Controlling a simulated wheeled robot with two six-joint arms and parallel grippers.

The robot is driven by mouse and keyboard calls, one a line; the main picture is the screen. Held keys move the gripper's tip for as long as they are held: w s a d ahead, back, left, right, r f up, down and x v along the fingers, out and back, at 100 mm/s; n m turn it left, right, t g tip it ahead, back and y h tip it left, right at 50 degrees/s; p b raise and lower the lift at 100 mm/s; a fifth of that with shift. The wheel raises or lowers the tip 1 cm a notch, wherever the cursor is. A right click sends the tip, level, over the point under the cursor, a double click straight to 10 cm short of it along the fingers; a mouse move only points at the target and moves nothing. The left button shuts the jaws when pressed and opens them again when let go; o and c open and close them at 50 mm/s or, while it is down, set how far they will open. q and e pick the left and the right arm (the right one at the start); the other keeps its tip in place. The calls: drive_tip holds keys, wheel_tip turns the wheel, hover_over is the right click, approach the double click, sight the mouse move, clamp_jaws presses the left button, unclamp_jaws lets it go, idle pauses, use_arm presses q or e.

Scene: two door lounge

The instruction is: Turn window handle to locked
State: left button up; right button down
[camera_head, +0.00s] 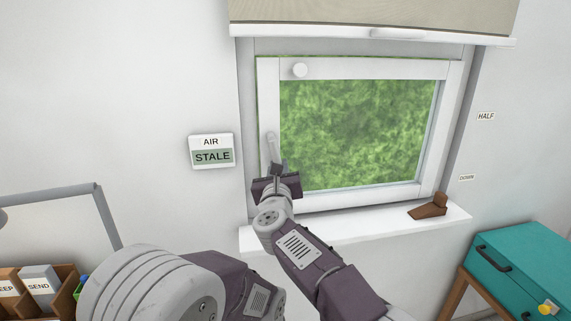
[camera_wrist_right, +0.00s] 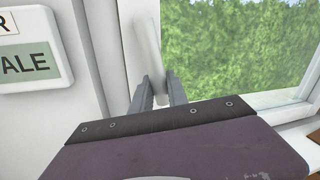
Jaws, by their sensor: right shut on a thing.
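The white window (camera_head: 444,130) is set in the wall at the centre right, with green foliage behind its glass. Its pale handle (camera_head: 271,146) is on the left side of the frame and points roughly downward. In the right wrist view the handle (camera_wrist_right: 149,48) runs down, slightly tilted, between the fingers. My right gripper (camera_head: 277,168) is shut on the lower end of the handle; its fingers also show in the right wrist view (camera_wrist_right: 158,93). My left gripper is not in view.
A sign reading AIR STALE (camera_head: 212,151) hangs left of the window. A brown wedge (camera_head: 430,206) lies on the white sill (camera_head: 350,226). A roller blind (camera_head: 370,14) hangs above. A teal cabinet (camera_head: 515,265) stands at the lower right, and a wooden sorter (camera_head: 66,285) at the lower left.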

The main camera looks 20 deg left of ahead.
drive_tip(key=shift+s+a+f+m+p, duration=0.1)
drive_tip(key=shift+s+a+m+p, duration=0.15)
drive_tip(key=shift+a+m, duration=0.25)
drive_tip(key=shift+s+a+f+m+p, duration=0.1)
drive_tip(key=shift+s+a+m, duration=0.15)
drive_tip(key=shift+m, duration=0.45)
drive_tip(key=c, duration=1.3)
unclamp_jaws()
drive_tip(key=b+v, duration=0.8)
drive_tip(key=v, duration=0.1)
drive_tip(key=shift+r+b, duration=0.25)
drive_tip(key=shift+b, duration=0.05)
